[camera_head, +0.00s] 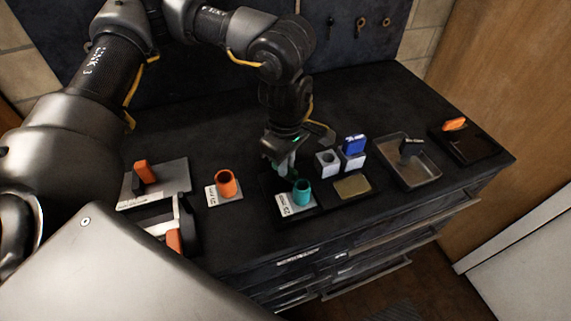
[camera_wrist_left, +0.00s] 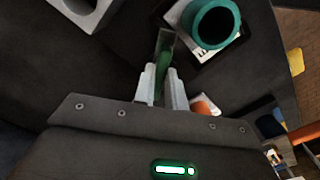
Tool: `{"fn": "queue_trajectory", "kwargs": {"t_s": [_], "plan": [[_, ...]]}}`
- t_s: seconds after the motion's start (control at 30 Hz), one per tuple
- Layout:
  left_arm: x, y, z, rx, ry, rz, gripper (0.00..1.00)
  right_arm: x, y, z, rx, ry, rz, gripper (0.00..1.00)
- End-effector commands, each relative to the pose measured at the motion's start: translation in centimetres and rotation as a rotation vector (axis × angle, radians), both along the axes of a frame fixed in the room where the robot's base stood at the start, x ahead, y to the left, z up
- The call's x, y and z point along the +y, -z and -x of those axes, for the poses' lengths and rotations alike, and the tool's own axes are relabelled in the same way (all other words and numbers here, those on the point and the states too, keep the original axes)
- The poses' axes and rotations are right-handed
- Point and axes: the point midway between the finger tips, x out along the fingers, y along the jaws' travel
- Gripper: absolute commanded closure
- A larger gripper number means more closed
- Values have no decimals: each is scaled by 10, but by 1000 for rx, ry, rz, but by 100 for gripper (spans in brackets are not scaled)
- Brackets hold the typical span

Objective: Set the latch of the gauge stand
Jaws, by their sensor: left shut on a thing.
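My left gripper (camera_head: 283,168) hangs over the bench, just behind a teal cup-shaped holder (camera_head: 302,193) on a labelled white plate. In the left wrist view the gripper (camera_wrist_left: 164,88) is shut on a thin dark-green piece (camera_wrist_left: 163,58) standing up between its fingers. The teal holder (camera_wrist_left: 215,22) is close beside that piece; I cannot tell whether they touch. I cannot tell for certain which object is the gauge stand or its latch. An orange upright lever (camera_head: 142,170) stands on a grey plate (camera_head: 172,178) at the left.
An orange cup (camera_head: 226,183) stands on a labelled plate. Grey blocks (camera_head: 327,163), one with a blue piece (camera_head: 354,144), stand right of the gripper. A metal tray (camera_head: 425,176) holds a black piece (camera_head: 411,147). A dark tray (camera_head: 480,150) bears an orange piece (camera_head: 455,124). The bench back is clear.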

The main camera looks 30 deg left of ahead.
Motion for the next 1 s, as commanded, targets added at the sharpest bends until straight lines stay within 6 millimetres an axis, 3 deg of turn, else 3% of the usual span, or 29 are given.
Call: {"fn": "queue_trajectory", "kwargs": {"t_s": [0.3,1.0], "plan": [[0,-1,-2,-2,-299,0,100,-1,6,0,0,-1,1,64],[1,-2,-4,-4,-885,1,100,-3,-1,0,0,-2,4,64]]}}
